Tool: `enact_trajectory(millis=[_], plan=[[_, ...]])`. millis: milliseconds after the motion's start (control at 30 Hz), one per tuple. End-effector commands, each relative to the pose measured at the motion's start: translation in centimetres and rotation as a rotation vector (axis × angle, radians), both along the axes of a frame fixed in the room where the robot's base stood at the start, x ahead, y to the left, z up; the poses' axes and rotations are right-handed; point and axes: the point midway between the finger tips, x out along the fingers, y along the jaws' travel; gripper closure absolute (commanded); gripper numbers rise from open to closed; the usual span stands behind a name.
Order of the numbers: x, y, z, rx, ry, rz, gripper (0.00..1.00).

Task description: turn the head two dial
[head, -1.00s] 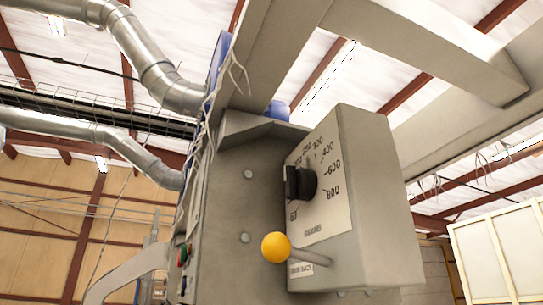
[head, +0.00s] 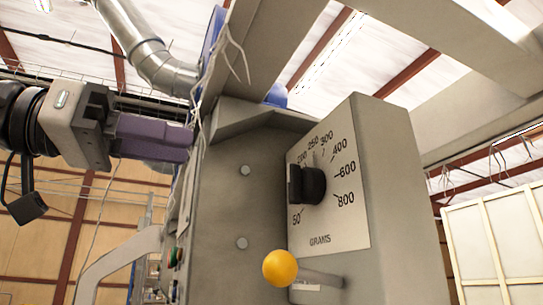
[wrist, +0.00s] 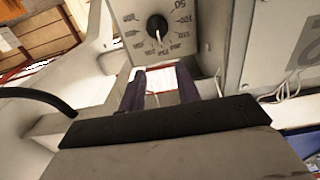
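The dial (head: 306,184) is a black knob on a white scale plate (head: 345,222) marked in grams, on the face of a grey box (head: 385,160). In the wrist view the dial (wrist: 157,26) shows beyond the fingers, with its scale upside down. My gripper (head: 190,140) is at the left of the head view, apart from the dial, with purple fingers pointing right. In the wrist view my gripper (wrist: 160,84) has its two fingers spread with an empty gap between them.
A lever with a yellow ball (head: 280,267) sticks out below the dial. A grey housing (head: 243,200) with bolts stands left of the box. Loose white wires (head: 237,50) hang above the housing. A curved grey arm-like guard (head: 115,262) is at lower left.

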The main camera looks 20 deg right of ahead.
Motion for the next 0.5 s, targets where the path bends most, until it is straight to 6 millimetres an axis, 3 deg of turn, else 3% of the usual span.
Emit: enact_trajectory(millis=[167,500], plan=[[-0.1,-2.0,0.0,0.009,0.001,-0.006,0.67],[0.2,-9.1,0.1,0.009,0.0,-0.004,0.67]])
